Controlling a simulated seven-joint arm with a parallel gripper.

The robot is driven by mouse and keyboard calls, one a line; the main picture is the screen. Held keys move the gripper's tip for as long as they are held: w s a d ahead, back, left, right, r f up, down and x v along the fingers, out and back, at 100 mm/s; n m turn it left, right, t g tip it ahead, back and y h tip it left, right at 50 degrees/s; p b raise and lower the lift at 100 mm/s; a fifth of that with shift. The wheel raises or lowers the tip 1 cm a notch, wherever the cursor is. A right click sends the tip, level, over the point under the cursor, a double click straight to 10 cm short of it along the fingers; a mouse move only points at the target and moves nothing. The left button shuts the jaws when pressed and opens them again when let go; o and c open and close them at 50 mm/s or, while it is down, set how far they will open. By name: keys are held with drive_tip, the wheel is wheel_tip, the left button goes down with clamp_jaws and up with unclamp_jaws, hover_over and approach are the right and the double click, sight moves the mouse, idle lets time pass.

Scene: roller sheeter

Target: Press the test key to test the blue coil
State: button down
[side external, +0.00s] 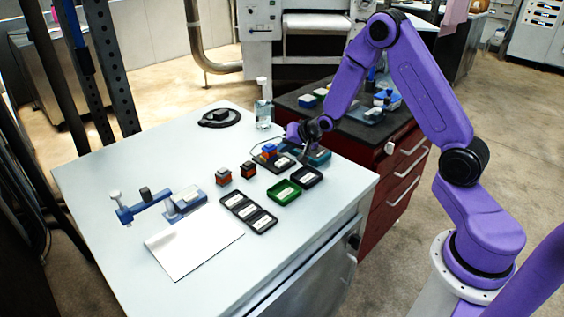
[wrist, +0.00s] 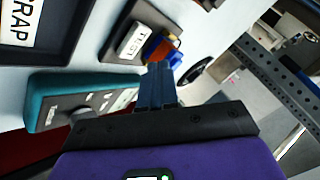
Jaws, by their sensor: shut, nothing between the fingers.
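The blue coil (side external: 269,148) shows blue with orange-red parts and sits on a small dark test stand (side external: 284,163). In the wrist view the blue coil (wrist: 163,48) is just beyond my fingertips, partly hidden by them. The stand's white plate reading TEST (wrist: 131,42) is beside it. A teal instrument box (side external: 318,158) stands right of the stand; the wrist view shows its grey labelled face (wrist: 82,100) and a round knob. I cannot tell which part is the test key. My gripper (side external: 304,160) is shut and empty, above the stand and box (wrist: 157,70).
A black tray (side external: 317,178) lies in front of the box; its label ends in RAP in the wrist view (wrist: 62,52). A green tray (side external: 272,193), a double black tray (side external: 235,211) and two other coils (side external: 223,175) (side external: 248,169) stand nearby. White paper (side external: 190,246) lies front left.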

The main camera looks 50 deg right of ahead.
sight(285, 162)
drive_tip(key=shift+f, duration=0.75)
drive_tip(key=shift+f, duration=0.2)
idle(1.5)
drive_tip(key=shift+f, duration=0.25)
drive_tip(key=shift+f, duration=0.45)
idle(0.7)
drive_tip(key=shift+r, duration=0.9)
drive_tip(key=shift+r, duration=2.5)
